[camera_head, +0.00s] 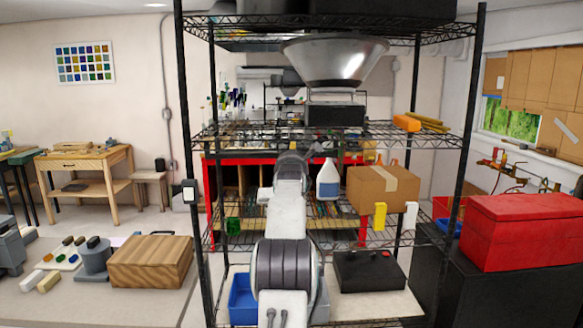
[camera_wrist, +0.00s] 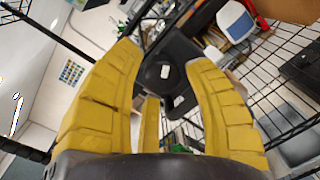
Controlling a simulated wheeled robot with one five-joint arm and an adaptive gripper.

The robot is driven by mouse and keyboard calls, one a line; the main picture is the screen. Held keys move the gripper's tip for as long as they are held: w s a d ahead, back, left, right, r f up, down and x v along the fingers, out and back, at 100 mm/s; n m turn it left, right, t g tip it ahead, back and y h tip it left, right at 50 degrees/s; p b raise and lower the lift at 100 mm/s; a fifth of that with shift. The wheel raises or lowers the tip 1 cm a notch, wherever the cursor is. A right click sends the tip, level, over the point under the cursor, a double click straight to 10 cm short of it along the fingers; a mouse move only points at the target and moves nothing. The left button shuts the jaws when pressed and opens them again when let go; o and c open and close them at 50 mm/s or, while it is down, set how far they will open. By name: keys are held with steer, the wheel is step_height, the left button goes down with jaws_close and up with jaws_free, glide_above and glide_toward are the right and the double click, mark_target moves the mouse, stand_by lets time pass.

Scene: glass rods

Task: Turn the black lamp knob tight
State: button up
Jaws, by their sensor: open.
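A dark body (camera_wrist: 172,80) shows beyond the gap, with a small round feature and a pale label; I cannot tell whether the round feature is the black lamp knob. In the head view the arm rises in front of the shelf rack, and its dark end (camera_head: 292,165) hides the fingers. A large metal lamp reflector (camera_head: 335,62) hangs above it under the top shelf. No knob can be made out for certain in the head view.
The black wire rack (camera_head: 457,140) has posts on both sides of my arm. A white bottle (camera_head: 328,181) and a cardboard box (camera_head: 384,190) stand right of the arm. A black box (camera_head: 368,271) lies lower right, and a blue bin (camera_head: 242,300) lower left.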

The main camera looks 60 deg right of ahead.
steer(key=v, duration=1.1)
stand_by(0.3)
